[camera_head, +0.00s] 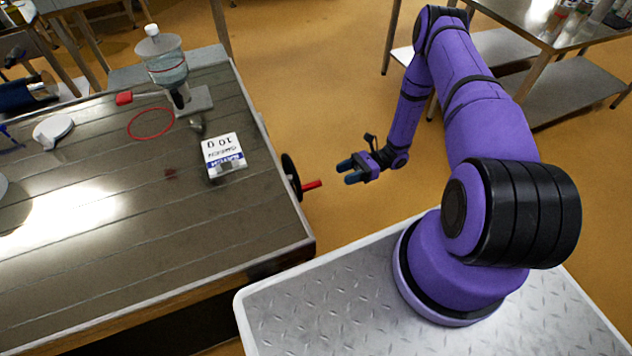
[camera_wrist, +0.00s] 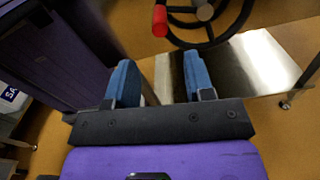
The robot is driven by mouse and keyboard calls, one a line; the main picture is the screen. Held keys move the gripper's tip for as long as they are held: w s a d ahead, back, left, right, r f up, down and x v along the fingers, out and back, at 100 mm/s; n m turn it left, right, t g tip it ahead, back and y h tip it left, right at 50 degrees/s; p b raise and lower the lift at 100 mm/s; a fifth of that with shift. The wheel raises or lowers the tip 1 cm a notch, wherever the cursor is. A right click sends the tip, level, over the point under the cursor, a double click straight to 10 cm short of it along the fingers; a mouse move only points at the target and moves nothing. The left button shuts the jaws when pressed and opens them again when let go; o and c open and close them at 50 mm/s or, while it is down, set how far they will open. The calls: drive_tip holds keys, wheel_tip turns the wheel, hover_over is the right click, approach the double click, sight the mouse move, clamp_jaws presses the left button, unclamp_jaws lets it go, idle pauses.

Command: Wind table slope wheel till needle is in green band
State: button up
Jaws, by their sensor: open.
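The slope wheel (camera_head: 291,177) is a dark wheel on the right edge of the metal table (camera_head: 90,234), with a red handle (camera_head: 312,184) sticking out to the right. In the wrist view the wheel (camera_wrist: 205,14) is at the top, with its red handle (camera_wrist: 159,20) at the wheel's left side. My gripper (camera_head: 346,172) is open and empty, right of the handle and apart from it. Its blue fingertips (camera_wrist: 157,80) point toward the wheel in the wrist view. I cannot make out a needle or a green band in either view.
Open floor lies around my gripper; another steel table (camera_head: 545,28) stands behind.

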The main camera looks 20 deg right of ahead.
sight(316, 184)
drive_tip(key=a, duration=1)
drive_tip(key=shift+a, duration=0.4)
clamp_jaws()
